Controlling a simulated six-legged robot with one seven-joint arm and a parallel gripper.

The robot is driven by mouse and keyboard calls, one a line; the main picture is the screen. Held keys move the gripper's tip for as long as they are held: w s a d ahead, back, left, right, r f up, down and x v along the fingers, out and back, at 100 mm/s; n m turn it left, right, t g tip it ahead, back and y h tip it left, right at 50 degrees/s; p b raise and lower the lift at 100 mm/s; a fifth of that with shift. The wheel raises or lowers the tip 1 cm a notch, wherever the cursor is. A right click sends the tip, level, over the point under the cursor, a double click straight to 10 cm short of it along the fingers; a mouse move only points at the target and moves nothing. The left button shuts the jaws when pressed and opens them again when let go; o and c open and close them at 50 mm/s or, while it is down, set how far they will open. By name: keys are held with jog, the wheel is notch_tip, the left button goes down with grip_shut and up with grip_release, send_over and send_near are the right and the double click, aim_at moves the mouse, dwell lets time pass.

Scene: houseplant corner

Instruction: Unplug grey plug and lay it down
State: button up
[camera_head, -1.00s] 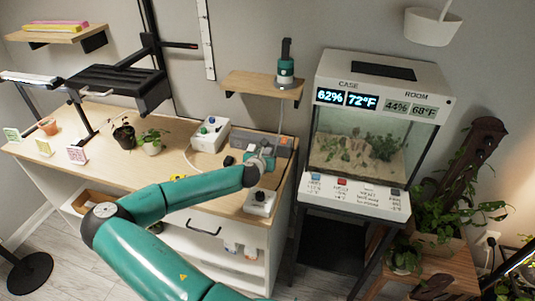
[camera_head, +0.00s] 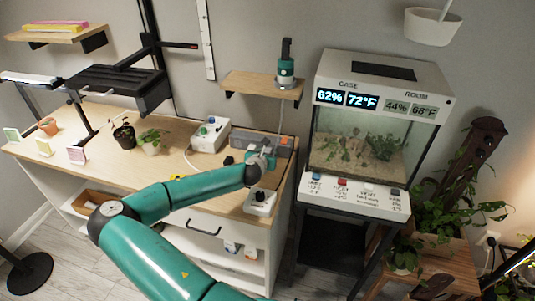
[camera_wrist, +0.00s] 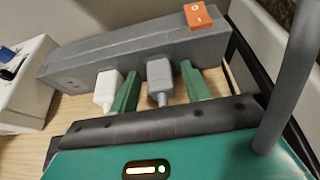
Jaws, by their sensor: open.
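The grey plug (camera_wrist: 160,84) is seated in the side of a grey power strip (camera_wrist: 120,58) in the wrist view. My gripper (camera_wrist: 161,72) is open, with one green finger on each side of the grey plug. A white plug (camera_wrist: 106,92) sits in the strip just left of the left finger, very close to it. Whether the fingers touch the grey plug I cannot tell. In the head view my gripper (camera_head: 261,158) is at the strip (camera_head: 275,143) on the right end of the wooden bench and hides the plugs.
An orange switch (camera_wrist: 198,16) tops the strip's right end. A white box with knobs (camera_head: 209,135) stands left of the strip. A white device (camera_head: 260,201) sits at the bench's front right. Bare bench top (camera_head: 90,122) shows to the left. A terrarium (camera_head: 365,140) stands to the right.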

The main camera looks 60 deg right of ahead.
dwell(0.3)
grip_shut()
jog(key=shift+a, duration=0.15)
jog(key=shift+s+a, duration=0.15)
jog(key=shift+a, duration=0.8)
jog(key=shift+s+a, duration=0.2)
jog(key=shift+a, duration=0.7)
jog(key=shift+s+a, duration=0.15)
jog(key=shift+a, duration=0.8)
